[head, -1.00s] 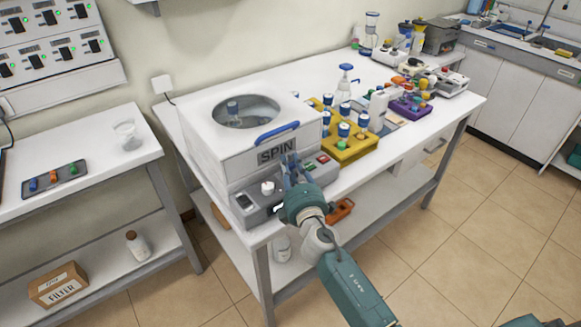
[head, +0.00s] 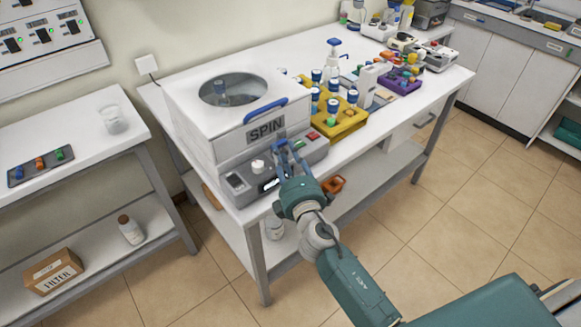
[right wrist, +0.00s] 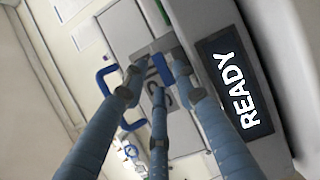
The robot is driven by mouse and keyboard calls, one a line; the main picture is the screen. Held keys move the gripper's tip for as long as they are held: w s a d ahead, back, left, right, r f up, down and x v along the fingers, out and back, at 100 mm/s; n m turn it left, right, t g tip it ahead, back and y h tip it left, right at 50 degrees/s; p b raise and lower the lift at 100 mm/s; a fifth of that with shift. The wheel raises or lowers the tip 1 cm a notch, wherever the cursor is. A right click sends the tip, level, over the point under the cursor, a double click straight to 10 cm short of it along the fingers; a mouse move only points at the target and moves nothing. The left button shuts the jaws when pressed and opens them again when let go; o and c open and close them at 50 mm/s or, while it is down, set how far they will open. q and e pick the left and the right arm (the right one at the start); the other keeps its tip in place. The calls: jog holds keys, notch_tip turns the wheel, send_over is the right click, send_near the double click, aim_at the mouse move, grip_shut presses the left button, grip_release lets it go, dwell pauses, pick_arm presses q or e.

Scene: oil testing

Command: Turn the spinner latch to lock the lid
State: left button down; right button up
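The white spinner (head: 197,122) stands at the near left end of the table. Its lid is down, with a round window, and its blue handle (head: 266,110) is at the front edge. Below the SPIN label is a grey control panel (head: 311,153) with a white knob (head: 257,167). My right gripper (head: 288,149) is at the spinner's front, just below the label. A display there (right wrist: 235,88) reads READY. My left gripper is out of view.
A yellow rack (head: 345,126) with blue-capped bottles stands right of the spinner. A purple rack (head: 402,80) is farther along the table. A side bench (head: 85,137) at left holds a beaker (head: 112,120) and a small dark tray. The floor in front is clear.

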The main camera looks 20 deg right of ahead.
jog(key=s, duration=0.7)
jog(key=shift+a, duration=0.2)
